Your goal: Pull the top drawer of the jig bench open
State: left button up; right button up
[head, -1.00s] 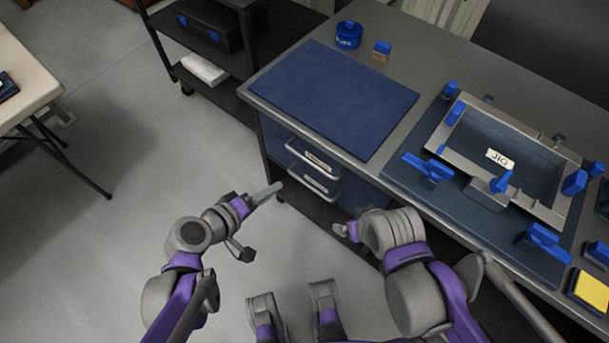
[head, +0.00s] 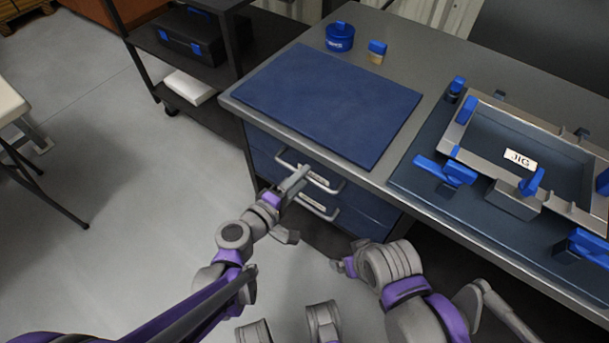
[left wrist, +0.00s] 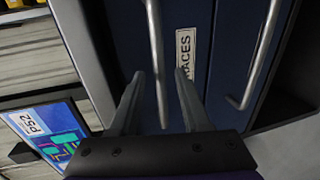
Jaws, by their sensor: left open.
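The jig bench has blue drawers under its grey top. The top drawer (head: 262,143) is closed, with a pale bar handle (head: 328,187) and a label. The handle also shows in the left wrist view (left wrist: 155,50). My left gripper (head: 297,178) is open at the left part of this handle. In the left wrist view its two fingers (left wrist: 160,95) stand on either side of the bar, which is not clamped. A second handle (head: 322,213) sits on the drawer below. My right gripper (head: 343,265) is low in front of the bench, apart from the drawers; its jaws are unclear.
A blue mat (head: 335,105) lies on the bench top, with a blue round container (head: 340,38) behind it. A jig frame (head: 485,140) with blue clamps stands at the right. A dark cart (head: 140,38) stands at the left. Floor in front of the drawers at left is clear.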

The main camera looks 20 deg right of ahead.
pick_arm(q)
jog(key=shift+x, duration=1)
jog(key=shift+c, duration=0.2)
grip_shut()
dwell(0.6)
